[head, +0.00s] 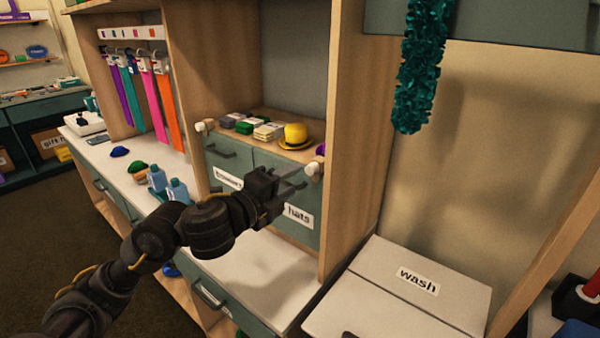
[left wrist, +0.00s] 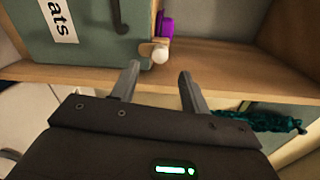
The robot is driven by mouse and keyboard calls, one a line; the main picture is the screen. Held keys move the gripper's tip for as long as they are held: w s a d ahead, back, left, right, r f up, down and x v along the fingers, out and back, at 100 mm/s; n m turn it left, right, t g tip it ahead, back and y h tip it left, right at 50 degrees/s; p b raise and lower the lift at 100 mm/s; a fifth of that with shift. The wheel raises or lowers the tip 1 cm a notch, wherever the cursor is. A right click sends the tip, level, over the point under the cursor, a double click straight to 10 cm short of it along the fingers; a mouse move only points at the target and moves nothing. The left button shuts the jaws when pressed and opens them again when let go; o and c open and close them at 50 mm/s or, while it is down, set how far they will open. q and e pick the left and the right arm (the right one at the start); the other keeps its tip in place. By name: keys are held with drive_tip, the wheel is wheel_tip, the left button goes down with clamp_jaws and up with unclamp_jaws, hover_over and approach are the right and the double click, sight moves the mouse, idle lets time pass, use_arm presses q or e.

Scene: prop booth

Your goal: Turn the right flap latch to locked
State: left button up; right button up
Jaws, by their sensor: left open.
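The right flap latch (head: 313,170) is a small pale knob at the right edge of the flap labelled "hats" (head: 299,217). It also shows in the left wrist view (left wrist: 160,53), just beyond my fingertips and roughly between them. My left gripper (head: 301,177) is open and empty, its fingers pointing at the latch. I cannot tell whether the fingers touch it. The latch's turned position is not clear. A matching left latch (head: 202,126) sits at the left end of the flap front. My right gripper is not in view.
A yellow hat (head: 295,136) and several small stacks lie on the shelf above the flaps. A purple item (left wrist: 165,24) is beside the latch. A wooden upright (head: 357,140) stands right of it. Blue bottles (head: 178,190) stand on the white counter. A "wash" box (head: 385,295) is at right.

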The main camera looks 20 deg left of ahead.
use_arm(q)
drive_tip(key=p+v, duration=0.1)
drive_tip(key=v, duration=0.4)
drive_tip(key=shift+s, duration=0.15)
